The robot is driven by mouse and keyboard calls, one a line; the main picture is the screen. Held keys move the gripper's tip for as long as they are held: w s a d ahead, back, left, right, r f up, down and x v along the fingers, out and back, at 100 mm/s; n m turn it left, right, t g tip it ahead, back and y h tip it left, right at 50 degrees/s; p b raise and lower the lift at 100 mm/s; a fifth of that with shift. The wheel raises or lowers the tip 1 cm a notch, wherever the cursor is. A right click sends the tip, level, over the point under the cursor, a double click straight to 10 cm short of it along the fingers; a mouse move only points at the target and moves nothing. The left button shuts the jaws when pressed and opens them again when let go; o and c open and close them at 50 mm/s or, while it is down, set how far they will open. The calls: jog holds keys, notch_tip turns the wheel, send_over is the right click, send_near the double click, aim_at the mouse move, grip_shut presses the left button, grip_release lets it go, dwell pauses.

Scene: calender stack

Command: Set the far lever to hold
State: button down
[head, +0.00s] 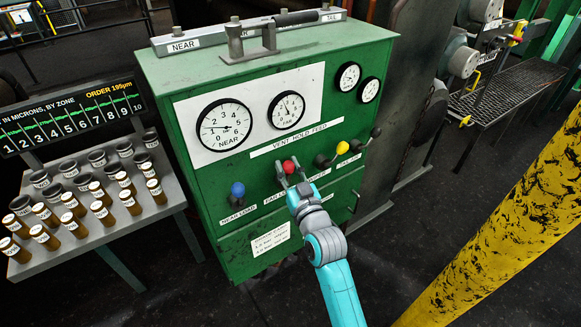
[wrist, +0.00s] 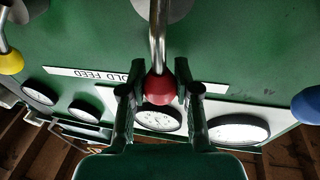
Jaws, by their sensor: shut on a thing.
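The far lever has a red ball knob (head: 289,166) and stands on the front of the green cabinet (head: 190,90), above a label partly reading "FAR LOAD". My gripper (head: 291,177) reaches up to it from below and is shut on the red knob. In the wrist view the red knob (wrist: 159,88) sits between my two fingers (wrist: 160,92), on the end of a metal rod. The "VENT HOLD FEED" strip (head: 300,137) is above the levers. I cannot tell which setting the far lever stands at.
The blue-knobbed near lever (head: 238,189) is to the left; a yellow-knobbed lever (head: 342,148) and a black-knobbed one (head: 376,132) are to the right. Gauges fill the panel above. A table (head: 100,237) of labelled cylinders stands left, a yellow post (head: 495,225) right.

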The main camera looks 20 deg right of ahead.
dwell(0.4)
jog(key=c, duration=0.8)
grip_release()
jog(key=shift+s, duration=0.1)
jog(key=s+d+f, duration=0.1)
jog(key=s+f, duration=0.1)
jog(key=s, duration=0.9)
jog(key=shift+s+d, duration=0.15)
jog(key=shift+s, duration=0.15)
